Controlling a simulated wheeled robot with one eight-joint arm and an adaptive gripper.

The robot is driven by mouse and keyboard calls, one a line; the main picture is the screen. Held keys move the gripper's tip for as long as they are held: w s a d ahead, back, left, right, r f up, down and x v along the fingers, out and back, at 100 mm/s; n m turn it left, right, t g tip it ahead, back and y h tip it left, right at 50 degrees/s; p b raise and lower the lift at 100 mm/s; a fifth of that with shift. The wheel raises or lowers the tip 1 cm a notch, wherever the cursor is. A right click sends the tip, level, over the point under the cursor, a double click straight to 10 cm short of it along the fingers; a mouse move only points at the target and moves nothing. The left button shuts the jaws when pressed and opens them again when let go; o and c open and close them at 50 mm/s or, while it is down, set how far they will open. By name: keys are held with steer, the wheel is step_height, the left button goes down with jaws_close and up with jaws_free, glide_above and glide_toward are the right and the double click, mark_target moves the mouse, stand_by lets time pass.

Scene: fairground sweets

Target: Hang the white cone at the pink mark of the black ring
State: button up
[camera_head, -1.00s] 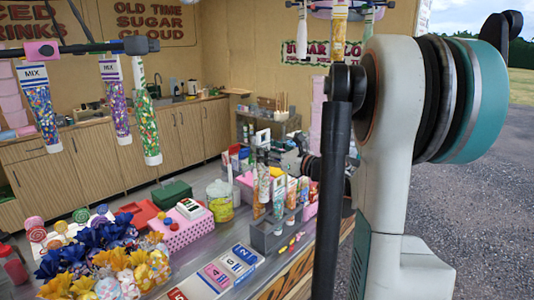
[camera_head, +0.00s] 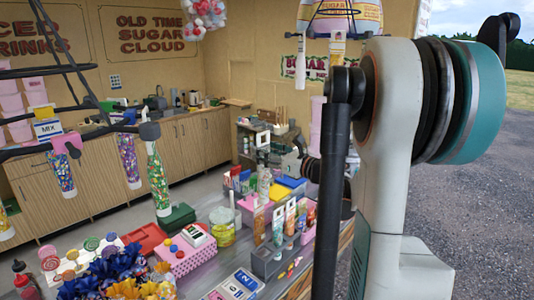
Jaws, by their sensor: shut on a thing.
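The black ring (camera_head: 103,128) hangs at the left, its thin bars ending in dark knobs. The pink mark (camera_head: 72,146) is on its near bar. Filled cones hang there: a multicoloured one (camera_head: 64,181) just below the pink mark, a purple one (camera_head: 130,165) and a green one (camera_head: 159,184) to the right. My gripper (camera_head: 270,166) is small and far off over the counter, partly hidden by my arm. It appears shut on a slim whitish cone (camera_head: 264,187), held roughly upright, apart from the ring. Its fingers are too small to make out clearly.
Another rack with a white cone (camera_head: 300,68) hangs at the back. My own arm blocks the right side.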

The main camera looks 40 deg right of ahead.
step_height(320, 180, up, 11)
steer(key=p, duration=0.9)
steer(key=shift+p, duration=0.35)
steer(key=shift+f, duration=0.15)
